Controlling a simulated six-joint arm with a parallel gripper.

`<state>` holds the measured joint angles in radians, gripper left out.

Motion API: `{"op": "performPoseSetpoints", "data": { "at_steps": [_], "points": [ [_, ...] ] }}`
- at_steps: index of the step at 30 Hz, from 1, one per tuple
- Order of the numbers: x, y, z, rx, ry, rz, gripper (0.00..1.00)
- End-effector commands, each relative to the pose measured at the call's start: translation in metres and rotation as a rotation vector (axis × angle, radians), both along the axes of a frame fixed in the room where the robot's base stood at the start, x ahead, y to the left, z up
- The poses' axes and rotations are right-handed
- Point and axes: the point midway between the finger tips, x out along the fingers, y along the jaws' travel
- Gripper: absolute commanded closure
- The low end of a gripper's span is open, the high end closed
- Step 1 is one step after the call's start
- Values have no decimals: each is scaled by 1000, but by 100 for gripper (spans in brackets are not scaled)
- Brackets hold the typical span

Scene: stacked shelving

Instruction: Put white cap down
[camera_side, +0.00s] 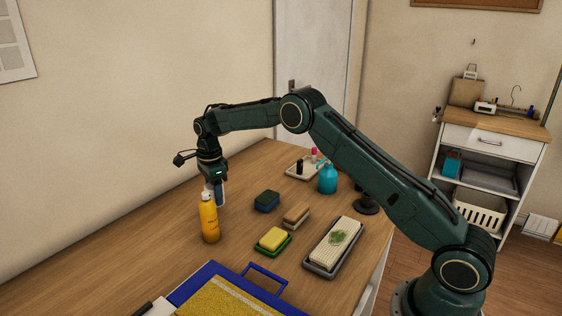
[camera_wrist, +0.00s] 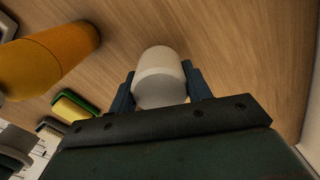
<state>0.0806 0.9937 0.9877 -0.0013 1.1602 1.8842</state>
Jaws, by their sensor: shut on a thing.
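The white cap (camera_wrist: 159,75) is between the two blue-grey fingers of my gripper (camera_wrist: 160,88) in the wrist view, with bare wood behind it. In the side view my gripper (camera_side: 215,190) points down just behind and above the yellow-orange bottle (camera_side: 209,220), close to the table. The cap is mostly hidden there by the bottle and the fingers. My gripper is shut on the cap. I cannot tell whether the cap touches the table. The bottle also shows at the upper left of the wrist view (camera_wrist: 50,62).
To the right on the wooden table (camera_side: 140,250) are a dark sponge (camera_side: 267,201), a brush (camera_side: 296,215), a yellow sponge in a green dish (camera_side: 273,240) and a white textured block on a grey tray (camera_side: 334,246). A blue bottle (camera_side: 328,179) stands farther back. Bare wood lies left.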

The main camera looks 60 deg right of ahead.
Motion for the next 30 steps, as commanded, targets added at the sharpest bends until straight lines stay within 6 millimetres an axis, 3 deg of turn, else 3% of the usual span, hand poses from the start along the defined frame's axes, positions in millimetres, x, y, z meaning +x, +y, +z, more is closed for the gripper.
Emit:
{"op": "performPoseSetpoints", "data": {
  "at_steps": [7,23,24,26,30],
  "points": [
    [0,0,-30,0,2,0,72],
    [0,0,-37,0,1,0,72],
    [0,0,-37,0,1,0,43],
    [0,0,-36,0,1,0,31],
    [0,0,-36,0,1,0,29]
  ]
}}
